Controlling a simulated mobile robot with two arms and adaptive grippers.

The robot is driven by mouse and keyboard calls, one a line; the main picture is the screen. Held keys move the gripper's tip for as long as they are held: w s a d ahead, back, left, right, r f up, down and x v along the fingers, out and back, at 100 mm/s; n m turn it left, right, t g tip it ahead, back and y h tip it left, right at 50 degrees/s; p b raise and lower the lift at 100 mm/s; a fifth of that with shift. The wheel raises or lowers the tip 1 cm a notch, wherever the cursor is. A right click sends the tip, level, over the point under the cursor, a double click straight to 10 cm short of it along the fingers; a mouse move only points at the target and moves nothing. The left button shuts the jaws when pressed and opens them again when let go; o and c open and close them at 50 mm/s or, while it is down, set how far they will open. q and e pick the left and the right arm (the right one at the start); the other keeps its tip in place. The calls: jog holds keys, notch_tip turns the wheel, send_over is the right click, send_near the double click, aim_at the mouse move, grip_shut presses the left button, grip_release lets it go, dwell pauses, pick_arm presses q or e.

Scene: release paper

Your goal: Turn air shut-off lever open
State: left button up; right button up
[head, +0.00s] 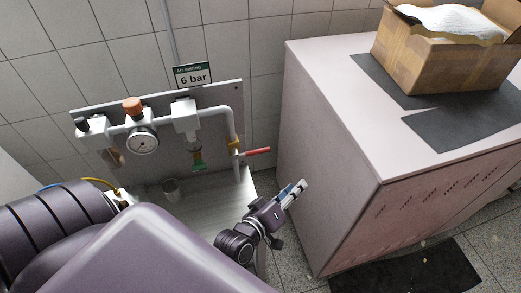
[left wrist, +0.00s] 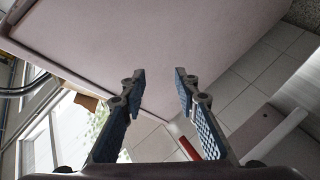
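The air shut-off lever (head: 257,151) is a red handle. It sticks out to the right, crosswise to the upright white pipe, from a yellow valve body (head: 235,144). My left gripper (head: 300,186) is below and to the right of the lever, apart from it, beside the pink cabinet. In the left wrist view my left gripper (left wrist: 160,78) is open, with nothing between its fingertips. A red piece (left wrist: 188,147), apparently the lever, shows low between the fingers, close to the right one and partly hidden. My right gripper is not in view.
The grey air panel (head: 160,166) carries a gauge (head: 142,142), an orange knob (head: 133,105) and a green-bottomed filter (head: 198,158). A "6 bar" sign (head: 193,76) is above. The pink cabinet (head: 320,150) limits room on the right; a cardboard box (head: 440,62) stands on it.

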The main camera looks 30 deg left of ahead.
pick_arm(q)
jog(key=a+r+n+t+y, duration=0.1)
jog(key=a+n+t+y, duration=0.15)
jog(key=a+n, duration=0.2)
jog(key=n+y, duration=0.8)
send_near(260, 151)
jog(key=f+x, duration=0.1)
jog(key=x, duration=0.3)
jog(key=shift+t, duration=0.25)
jog(key=x, duration=0.6)
jog(key=shift+w+a+r, duration=0.1)
jog(key=shift+w+a, duration=0.05)
jog(key=shift+w, duration=0.1)
jog(key=shift+c, duration=0.7)
grip_shut()
